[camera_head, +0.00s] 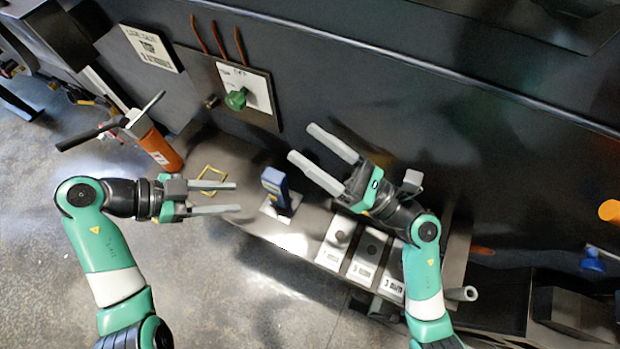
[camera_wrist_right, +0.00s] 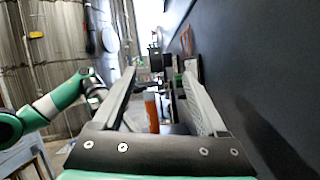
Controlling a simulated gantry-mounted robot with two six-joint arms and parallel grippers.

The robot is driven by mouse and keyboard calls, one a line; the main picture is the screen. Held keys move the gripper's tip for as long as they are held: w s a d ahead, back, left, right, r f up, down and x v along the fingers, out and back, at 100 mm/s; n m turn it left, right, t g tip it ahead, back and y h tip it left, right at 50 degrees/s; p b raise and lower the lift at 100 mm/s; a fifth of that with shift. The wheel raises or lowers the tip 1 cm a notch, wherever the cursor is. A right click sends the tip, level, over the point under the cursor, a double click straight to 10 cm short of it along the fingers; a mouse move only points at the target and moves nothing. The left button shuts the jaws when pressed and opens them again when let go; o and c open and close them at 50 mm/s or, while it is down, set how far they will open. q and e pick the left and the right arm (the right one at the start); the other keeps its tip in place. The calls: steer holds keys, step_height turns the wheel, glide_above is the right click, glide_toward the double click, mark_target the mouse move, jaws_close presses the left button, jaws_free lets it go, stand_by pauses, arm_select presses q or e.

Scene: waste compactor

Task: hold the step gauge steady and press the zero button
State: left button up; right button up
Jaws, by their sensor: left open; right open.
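The step gauge, as far as I can tell, is the small blue upright device (camera_head: 274,187) on a light plate on the grey shelf. Its zero button is too small to make out. My left gripper (camera_head: 238,197) is open and empty, its fingertips pointing right towards the blue device with a small gap left. My right gripper (camera_head: 300,143) is open and empty, above and to the right of the blue device, its fingers pointing up-left towards the dark wall. In the right wrist view its two fingers (camera_wrist_right: 165,85) are spread with nothing between them close by.
An orange cylinder with a black handle (camera_head: 160,148) stands at the shelf's left end. A panel with a green knob (camera_head: 236,99) is on the dark wall. Labelled white blocks (camera_head: 363,262) sit on the shelf's right part. A yellow outline (camera_head: 211,177) marks the shelf's left part.

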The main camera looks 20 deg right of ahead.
mark_target(264, 173)
step_height(264, 173, down, 13)
steer(key=s+a+n+g+h, duration=0.1)
steer(key=n+g+h, duration=0.1)
steer(key=n+g, duration=0.1)
steer(key=shift+s+f+n+g, duration=0.2)
steer(key=shift+s+n+g, duration=0.15)
steer(key=shift+g, duration=0.25)
steer(key=shift+a, duration=0.15)
steer(key=x, duration=1.1)
steer(key=shift+w+a, duration=0.2)
jaws_close()
arm_select(q)
jaws_close()
stand_by(0.5)
